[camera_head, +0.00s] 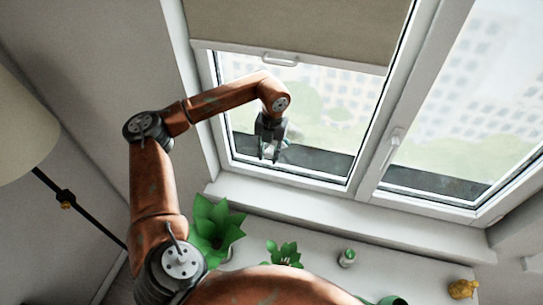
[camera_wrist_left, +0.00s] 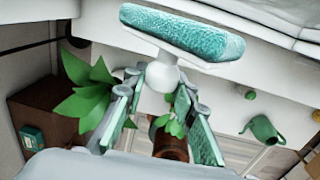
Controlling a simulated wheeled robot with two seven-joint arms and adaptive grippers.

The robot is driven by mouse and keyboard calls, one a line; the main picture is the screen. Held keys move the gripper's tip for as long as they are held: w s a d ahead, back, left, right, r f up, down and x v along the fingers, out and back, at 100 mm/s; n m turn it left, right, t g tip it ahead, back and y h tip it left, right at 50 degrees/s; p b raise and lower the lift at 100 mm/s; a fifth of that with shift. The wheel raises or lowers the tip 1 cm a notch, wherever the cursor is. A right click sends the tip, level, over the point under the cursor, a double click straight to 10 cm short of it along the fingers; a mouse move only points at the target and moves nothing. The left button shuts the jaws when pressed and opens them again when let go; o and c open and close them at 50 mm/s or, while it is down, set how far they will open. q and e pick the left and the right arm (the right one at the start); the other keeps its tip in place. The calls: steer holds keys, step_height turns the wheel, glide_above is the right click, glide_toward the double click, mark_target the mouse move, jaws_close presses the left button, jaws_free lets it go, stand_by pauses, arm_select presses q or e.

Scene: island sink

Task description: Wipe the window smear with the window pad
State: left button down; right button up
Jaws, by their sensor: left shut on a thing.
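The window pad (camera_wrist_left: 183,34) has a teal, textured wiping face and a white stem, and it shows best in the left wrist view. My left gripper (camera_wrist_left: 158,86) is shut on the white stem, with the pad beyond the fingertips. In the head view my left gripper (camera_head: 270,151) is in front of the lower part of the left window pane (camera_head: 325,108). The pad is mostly hidden there, and I cannot tell whether it touches the glass. I cannot make out the smear clearly against the bright outdoor view. My right gripper is not in view.
A blind (camera_head: 300,25) covers the upper left window. A window handle (camera_head: 393,140) sits on the frame. Below are a large plant (camera_head: 212,226), a smaller plant (camera_head: 283,254) and a yellow ornament (camera_head: 462,288). A green watering can (camera_wrist_left: 263,130) shows in the wrist view. A lamp (camera_head: 25,125) stands left.

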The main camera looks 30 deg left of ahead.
arm_select(q)
steer(key=shift+s+a+r, duration=1.2)
steer(key=shift+s+a, duration=0.05)
steer(key=shift+a, duration=1.8)
steer(key=w+d, duration=0.4)
steer(key=d, duration=1.3)
steer(key=shift+w, duration=0.15)
steer(key=s+d, duration=0.1)
steer(key=s, duration=0.4)
steer(key=shift+s+d, duration=0.35)
steer(key=shift+s, duration=0.05)
steer(key=s, duration=0.1)
steer(key=s+d+b, duration=0.1)
steer(key=shift+s, duration=0.4)
